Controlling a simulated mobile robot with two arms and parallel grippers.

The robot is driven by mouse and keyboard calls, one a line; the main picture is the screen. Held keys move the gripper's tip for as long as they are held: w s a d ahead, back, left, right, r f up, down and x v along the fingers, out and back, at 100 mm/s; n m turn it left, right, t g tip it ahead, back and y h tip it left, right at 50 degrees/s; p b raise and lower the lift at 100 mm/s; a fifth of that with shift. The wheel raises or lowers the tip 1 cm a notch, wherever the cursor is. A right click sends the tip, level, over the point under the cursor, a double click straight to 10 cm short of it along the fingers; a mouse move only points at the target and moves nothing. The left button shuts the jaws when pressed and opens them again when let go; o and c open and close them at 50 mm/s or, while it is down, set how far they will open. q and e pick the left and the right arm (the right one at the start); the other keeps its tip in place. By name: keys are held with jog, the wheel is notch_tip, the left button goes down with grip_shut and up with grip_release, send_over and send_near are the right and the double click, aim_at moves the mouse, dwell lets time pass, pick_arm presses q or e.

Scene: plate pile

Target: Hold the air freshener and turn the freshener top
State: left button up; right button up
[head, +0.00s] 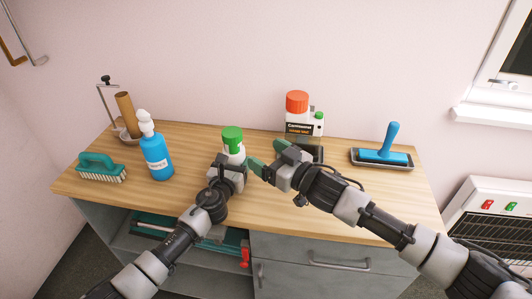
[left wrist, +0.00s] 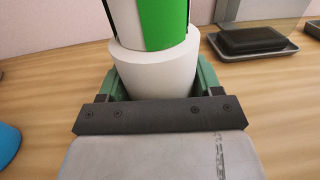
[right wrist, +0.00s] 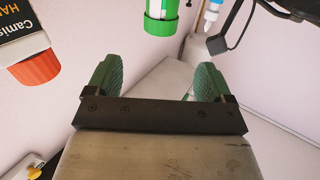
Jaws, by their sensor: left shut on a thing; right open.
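The air freshener (head: 236,149) stands upright near the middle of the wooden counter, with a white body and a green freshener top (head: 232,133). My left gripper (head: 232,163) is shut around its lower white body, which fills the space between the fingers in the left wrist view (left wrist: 155,73). My right gripper (head: 267,158) is open and empty, just right of the freshener and apart from it. In the right wrist view the green top (right wrist: 162,17) shows at the upper edge, beyond the open fingers (right wrist: 155,80).
Behind my right gripper stands a white container with a red cap (head: 297,102). A blue-handled tool (head: 390,140) lies in a dark tray at the right. A blue bottle (head: 157,158), a green brush (head: 98,164) and a paper-roll holder (head: 125,112) stand at the left.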

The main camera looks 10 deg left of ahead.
aim_at(238, 138)
jog(key=w+a+n+g, duration=0.1)
jog(key=w+a, duration=0.1)
jog(key=a, duration=0.1)
jog(key=w+a+n+g+y, duration=0.1)
jog(key=w+a+g, duration=0.1)
jog(key=a, duration=0.2)
jog(key=w+a+n+g+y, duration=0.1)
jog(key=w+a+g, duration=0.1)
jog(key=a, duration=0.1)
jog(key=shift+w+a+n, duration=0.3)
jog(key=shift+w+a, duration=0.05)
jog(key=shift+w, duration=0.05)
dwell(0.4)
jog(key=c, duration=0.9)
jog(key=shift+s+a+m+t+h, duration=0.1)
jog(key=shift+m+t+h, duration=0.4)
jog(key=shift+m+t, duration=0.6)
jog(key=shift+s+a+m+t+h, duration=0.1)
jog(key=shift+m+t+h, duration=0.55)
jog(key=shift+t, duration=0.75)
jog(key=shift+c, duration=0.2)
jog(key=shift+w+d+m+t+h, duration=0.15)
jog(key=shift+m+t+h, duration=0.1)
jog(key=shift+m+t, duration=0.35)
